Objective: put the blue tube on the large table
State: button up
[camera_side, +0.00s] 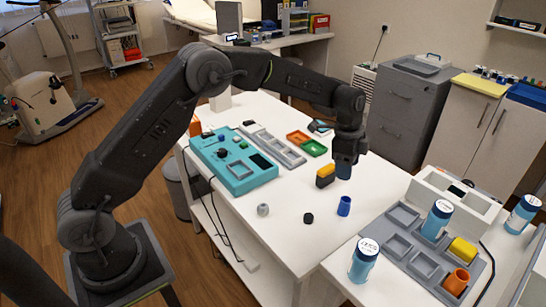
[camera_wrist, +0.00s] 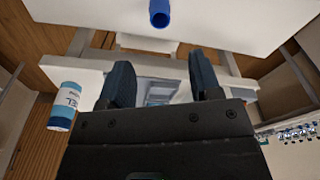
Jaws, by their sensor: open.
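The blue tube (camera_side: 344,206) stands upright on the large white table (camera_side: 285,185), near its right edge. In the wrist view the tube (camera_wrist: 160,19) is at the top edge, on the white tabletop (camera_wrist: 225,22) and beyond my fingertips. My gripper (camera_side: 343,174) points down above the table, behind the tube and apart from it. In the wrist view my gripper (camera_wrist: 161,78) has its two fingers spread with nothing between them.
A yellow and black block (camera_side: 325,176) is just left of my gripper. A black piece (camera_side: 308,218) and a grey knob (camera_side: 263,210) lie nearby. A teal device (camera_side: 232,168) stands farther left. A lower side table holds a grey tray (camera_side: 397,245) and labelled jars (camera_side: 364,262).

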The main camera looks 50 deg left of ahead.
jog(key=s+a+r+n+t, duration=0.1)
jog(key=s+a+r+n, duration=0.15)
jog(key=s+r, duration=0.5)
jog(key=s+a+r+n+t, duration=0.1)
jog(key=s+r+n, duration=0.3)
jog(key=s+r, duration=0.35)
jog(key=s+a+n+t, duration=0.1)
jog(key=s+n, duration=0.2)
jog(key=s, duration=0.7)
jog(key=s+a+n+t+y, duration=0.1)
jog(key=s+n, duration=0.3)
jog(key=s, duration=0.6)
jog(key=shift+a+t, duration=0.35)
jog(key=shift+t, duration=0.15)
